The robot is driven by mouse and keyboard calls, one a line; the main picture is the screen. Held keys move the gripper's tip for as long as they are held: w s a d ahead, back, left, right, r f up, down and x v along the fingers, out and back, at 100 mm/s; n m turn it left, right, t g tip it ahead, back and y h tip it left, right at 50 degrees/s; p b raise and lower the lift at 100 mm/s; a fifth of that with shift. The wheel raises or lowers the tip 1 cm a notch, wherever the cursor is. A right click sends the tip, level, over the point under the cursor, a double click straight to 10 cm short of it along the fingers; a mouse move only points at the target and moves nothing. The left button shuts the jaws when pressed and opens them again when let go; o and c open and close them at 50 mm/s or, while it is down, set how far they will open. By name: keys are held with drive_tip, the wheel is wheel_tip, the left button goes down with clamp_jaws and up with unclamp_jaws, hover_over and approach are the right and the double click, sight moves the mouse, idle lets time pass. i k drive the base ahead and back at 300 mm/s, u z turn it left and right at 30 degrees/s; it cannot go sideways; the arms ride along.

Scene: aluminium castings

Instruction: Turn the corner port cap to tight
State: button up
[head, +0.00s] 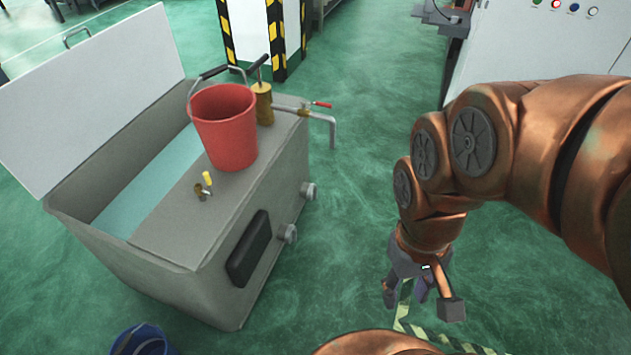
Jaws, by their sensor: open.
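A grey tank (185,290) stands left of centre with its white lid open. Two round grey caps stick out of its right side: one lower and nearer (288,234), one higher and farther back (309,190). I cannot tell for sure which is the corner port cap, or how tight either sits. My gripper (406,296) hangs pointing down over the green floor, to the right of the tank and apart from both caps. It is open with nothing visible between its fingers.
A red bucket (225,130) stands on the tank top beside a brass pump (263,103) and small brass valve (202,188). A pipe with a red-handled tap (322,105) juts right. A blue bucket (140,341) stands at the front. Floor between tank and gripper is clear.

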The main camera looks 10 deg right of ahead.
sight(313, 191)
drive_tip(key=i, duration=0.2)
drive_tip(key=z, duration=0.05)
drive_tip(key=k, duration=0.5)
drive_tip(key=u, duration=0.7)
drive_tip(key=i, duration=1.05)
drive_tip(key=z, duration=0.3)
